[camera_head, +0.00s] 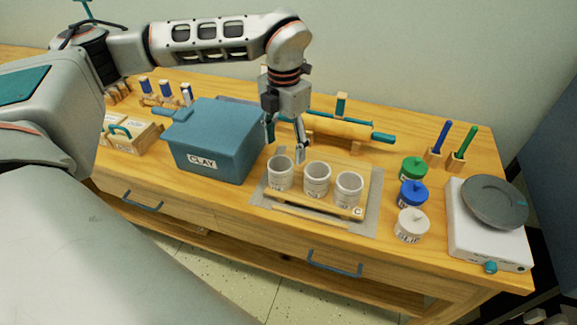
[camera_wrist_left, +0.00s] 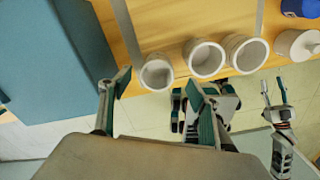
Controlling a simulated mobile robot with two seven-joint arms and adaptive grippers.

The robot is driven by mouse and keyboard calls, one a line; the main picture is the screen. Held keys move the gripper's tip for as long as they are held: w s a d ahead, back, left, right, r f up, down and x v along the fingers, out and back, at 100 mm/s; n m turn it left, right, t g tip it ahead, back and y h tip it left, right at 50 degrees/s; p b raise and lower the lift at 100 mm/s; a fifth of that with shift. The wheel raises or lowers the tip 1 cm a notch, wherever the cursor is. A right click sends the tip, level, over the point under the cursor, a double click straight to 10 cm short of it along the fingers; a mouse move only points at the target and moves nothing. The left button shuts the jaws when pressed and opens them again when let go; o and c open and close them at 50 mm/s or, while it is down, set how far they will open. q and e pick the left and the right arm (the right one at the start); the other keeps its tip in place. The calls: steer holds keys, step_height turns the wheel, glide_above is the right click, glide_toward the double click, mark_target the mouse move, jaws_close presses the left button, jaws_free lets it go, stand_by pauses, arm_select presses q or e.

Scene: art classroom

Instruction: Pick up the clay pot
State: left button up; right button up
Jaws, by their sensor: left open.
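Three pale grey, open-topped cups or pots stand upright in a row on a wooden tray (camera_head: 290,205): left (camera_head: 280,174), middle (camera_head: 316,180), right (camera_head: 348,190). I cannot tell which is the clay pot. My left gripper (camera_head: 285,150) points down, open and empty, above and behind the left and middle pots, apart from them. In the left wrist view the left pot (camera_wrist_left: 157,74), middle pot (camera_wrist_left: 204,58) and right pot (camera_wrist_left: 246,53) show beyond the open fingers (camera_wrist_left: 158,88). A small gripper-like part of mine (camera_wrist_left: 275,95) shows at the right there.
A blue box marked CLAY (camera_head: 215,140) stands left of the tray. A rolling pin (camera_head: 340,128) lies behind. Green (camera_head: 413,170), blue (camera_head: 412,195) and white (camera_head: 410,226) jars and a turntable device (camera_head: 490,235) stand to the right.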

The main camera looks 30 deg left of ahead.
mark_target(282, 166)
arm_select(q)
steer(key=f, duration=0.2)
steer(key=shift+s+f, duration=0.35)
steer(key=shift+f, duration=0.05)
steer(key=f, duration=0.3)
steer(key=shift+s+a+f, duration=0.1)
steer(key=shift+a+f, duration=0.1)
steer(key=shift+f, duration=0.65)
steer(key=c, duration=1.3)
steer(key=shift+o, duration=0.2)
arm_select(e)
steer(key=shift+s+f, duration=0.75)
steer(key=shift+s, duration=0.15)
